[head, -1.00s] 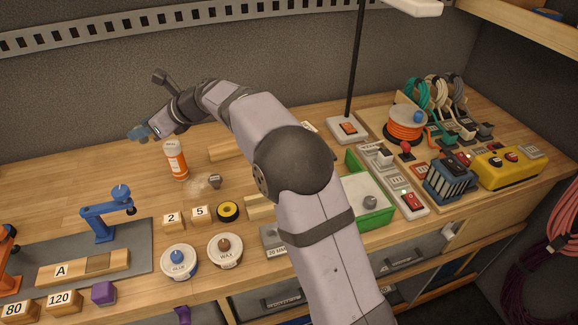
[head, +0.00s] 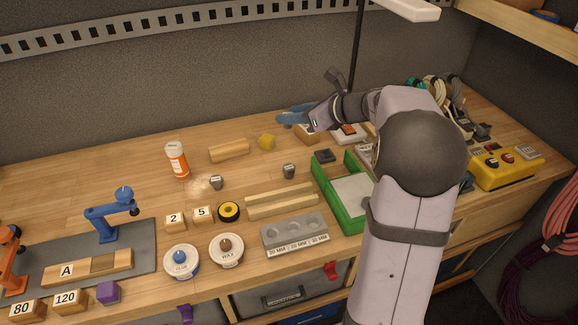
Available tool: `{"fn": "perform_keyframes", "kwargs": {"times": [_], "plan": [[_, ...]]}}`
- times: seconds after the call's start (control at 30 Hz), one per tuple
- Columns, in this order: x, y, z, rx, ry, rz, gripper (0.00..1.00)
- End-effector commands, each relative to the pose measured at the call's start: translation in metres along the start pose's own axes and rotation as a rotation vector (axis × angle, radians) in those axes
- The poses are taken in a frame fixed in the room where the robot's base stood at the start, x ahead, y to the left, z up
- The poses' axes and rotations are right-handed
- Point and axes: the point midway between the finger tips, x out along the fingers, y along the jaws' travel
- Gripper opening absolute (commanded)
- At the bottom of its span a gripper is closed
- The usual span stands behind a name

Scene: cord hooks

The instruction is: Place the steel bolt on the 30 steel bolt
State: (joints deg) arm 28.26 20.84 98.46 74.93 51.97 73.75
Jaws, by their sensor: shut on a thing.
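My gripper (head: 294,115) has blue fingertips and is over the back of the bench, near the wall. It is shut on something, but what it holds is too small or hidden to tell. Two small grey metal pieces that look like steel bolts stand on the bench: one (head: 216,182) right of the orange bottle, another (head: 289,171) left of the green tray. A grey block (head: 295,235) has a row of round recesses and front labels that seem to end in 30 MM at the right. I see no bolt standing in its recesses.
The green tray (head: 329,196) stands right of the bolts. My arm covers part of the right side. The bench at back left is mostly clear.

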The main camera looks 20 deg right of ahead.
Motion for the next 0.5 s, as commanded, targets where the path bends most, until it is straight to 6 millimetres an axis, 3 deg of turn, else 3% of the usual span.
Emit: {"fn": "perform_keyframes", "kwargs": {"times": [0.03,0.3,0.5], "plan": [[-0.006,-0.004,-0.003,0.005,-0.002,-0.010,0.04],[0.017,-0.002,-0.038,0.005,-0.001,-0.002,0.04],[0.021,-0.002,-0.045,0.002,-0.001,-0.004,0.04]]}}
